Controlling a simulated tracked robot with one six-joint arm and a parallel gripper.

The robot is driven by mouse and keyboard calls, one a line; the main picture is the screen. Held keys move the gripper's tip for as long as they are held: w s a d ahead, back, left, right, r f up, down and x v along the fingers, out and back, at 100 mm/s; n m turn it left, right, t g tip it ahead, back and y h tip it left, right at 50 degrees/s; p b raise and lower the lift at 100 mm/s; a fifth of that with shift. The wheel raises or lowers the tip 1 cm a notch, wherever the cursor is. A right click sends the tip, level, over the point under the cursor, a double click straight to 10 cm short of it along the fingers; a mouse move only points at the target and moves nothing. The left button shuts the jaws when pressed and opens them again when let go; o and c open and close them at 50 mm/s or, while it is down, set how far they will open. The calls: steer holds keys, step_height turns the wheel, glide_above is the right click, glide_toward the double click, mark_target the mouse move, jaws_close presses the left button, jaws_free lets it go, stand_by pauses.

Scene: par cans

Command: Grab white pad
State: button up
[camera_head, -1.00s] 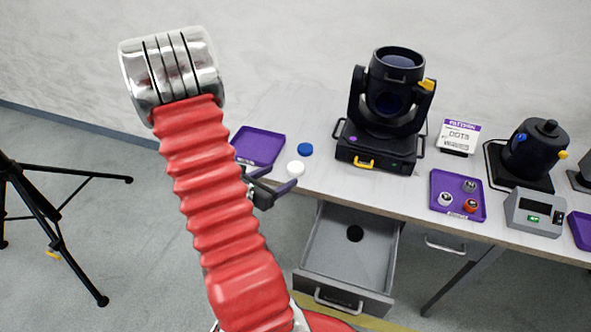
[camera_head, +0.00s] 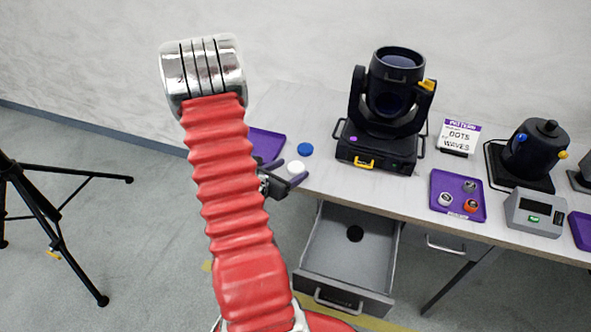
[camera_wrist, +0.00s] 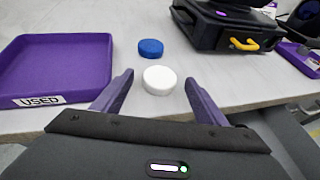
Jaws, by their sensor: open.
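The white pad (camera_wrist: 159,80) is a small round disc lying on the bench near its front edge. It also shows in the head view (camera_head: 295,167), beside my gripper. My gripper (camera_wrist: 158,88) is open, with one purple finger to the left of the pad and the other to its right. The fingertips are close to the pad, and nothing is held. In the head view, my gripper (camera_head: 288,173) is at the bench's front edge, partly hidden behind my red arm.
A blue disc (camera_wrist: 151,47) lies just behind the white pad. A purple tray labelled USED (camera_wrist: 58,68) is at the left. A black moving-head lamp (camera_head: 390,110) stands behind to the right. An open grey drawer (camera_head: 345,255) juts out below the bench. A tripod (camera_head: 40,205) stands left.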

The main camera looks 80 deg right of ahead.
mark_target(292, 170)
steer(key=shift+x, duration=0.75)
steer(key=shift+c, duration=0.5)
steer(key=c, duration=1)
steer(key=shift+r, duration=0.2)
step_height(292, 170, up, 10)
steer(key=shift+f, duration=0.15)
